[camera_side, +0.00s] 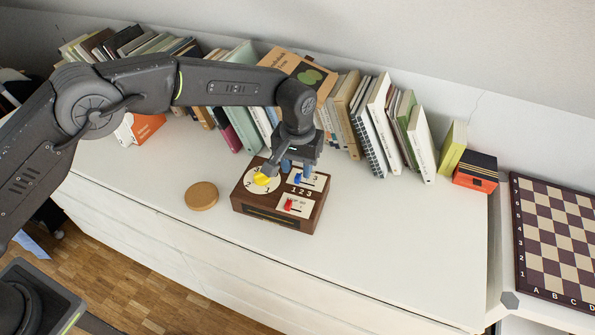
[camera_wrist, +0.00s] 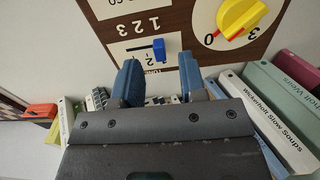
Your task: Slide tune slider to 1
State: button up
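A brown wooden box (camera_side: 277,223) stands on the white cabinet top. A blue slider knob (camera_side: 298,179) sits on a white panel on its top, with a 3 showing to its right. In the wrist view the blue knob (camera_wrist: 159,48) is at the right part of a dark slot (camera_wrist: 139,47). The panel's numbers and label are partly hidden by a finger. My gripper (camera_side: 296,166) is over the far edge of the box, pointing down. In the wrist view my gripper (camera_wrist: 160,78) has its two blue fingers apart, with nothing between them; the knob appears just beyond the gap.
A yellow dial (camera_side: 262,179) and a red slider knob (camera_side: 290,204) are on the same box, close to the blue knob. A row of books (camera_side: 365,125) stands behind. A round cork lid (camera_side: 201,196) lies left of the box. The cabinet top to the right is clear.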

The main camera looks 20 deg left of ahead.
aim_at(297, 176)
notch_tip(297, 176, up, 11)
dwell(0.3)
dwell(0.4)
jog(key=s+a+r+t, duration=0.3)
jog(key=s+a+r, duration=0.8)
jog(key=a+r, duration=0.4)
jog(key=s+a+f+t, duration=0.1)
jog(key=s+a, duration=0.3)
jog(key=s, duration=0.6)
jog(key=s+a+f+t, duration=0.1)
jog(key=s+a, duration=0.4)
jog(key=s, duration=0.5)
jog(key=shift+a+f+m+t, duration=0.3)
jog(key=shift+f, duration=0.55)
